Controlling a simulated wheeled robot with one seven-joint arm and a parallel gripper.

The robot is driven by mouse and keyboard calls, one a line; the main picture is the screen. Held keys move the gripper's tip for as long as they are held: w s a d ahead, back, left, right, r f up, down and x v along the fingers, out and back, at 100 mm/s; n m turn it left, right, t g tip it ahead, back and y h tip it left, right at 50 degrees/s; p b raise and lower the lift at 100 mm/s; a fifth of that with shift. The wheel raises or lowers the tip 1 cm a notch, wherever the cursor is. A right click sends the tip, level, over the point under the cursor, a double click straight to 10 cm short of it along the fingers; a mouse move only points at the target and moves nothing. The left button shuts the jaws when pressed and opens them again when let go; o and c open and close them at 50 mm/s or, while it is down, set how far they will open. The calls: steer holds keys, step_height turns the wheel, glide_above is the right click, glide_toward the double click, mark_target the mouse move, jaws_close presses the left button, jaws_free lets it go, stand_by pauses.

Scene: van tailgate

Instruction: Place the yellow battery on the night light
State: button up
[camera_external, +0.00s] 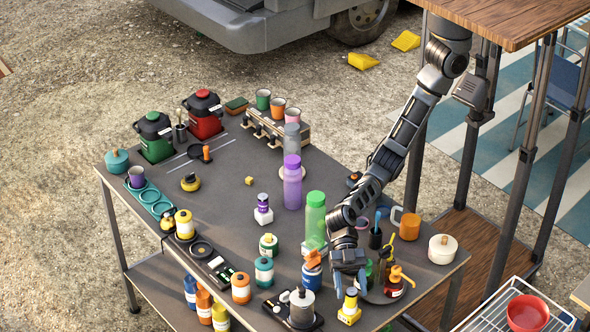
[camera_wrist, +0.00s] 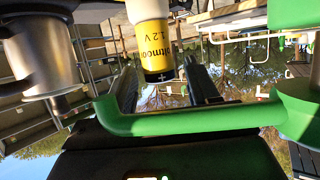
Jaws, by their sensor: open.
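The yellow battery (camera_wrist: 155,45) has a black end, a white band and "1.2 V" lettering in the wrist view. It shows between the two dark fingers of my gripper (camera_wrist: 163,86), which are apart. In the external view my gripper (camera_external: 349,288) points down over the near right part of the table. A small yellow and white thing (camera_external: 350,308) stands right below the fingers; it may be the battery, but I cannot be sure. I cannot tell for certain which thing is the night light.
The grey table (camera_external: 225,218) is crowded. The table's middle has free room.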

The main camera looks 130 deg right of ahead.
steer(key=shift+r, duration=0.2)
steer(key=shift+s+d+r+p, duration=0.2)
steer(key=shift+d+p, duration=0.1)
steer(key=shift+p, duration=0.1)
step_height(320, 180, up, 8)
steer(key=s+d+p, duration=0.1)
steer(key=p, duration=0.3)
steer(key=shift+d+f, duration=0.15)
steer(key=shift+d, duration=0.15)
steer(key=shift+s, duration=0.1)
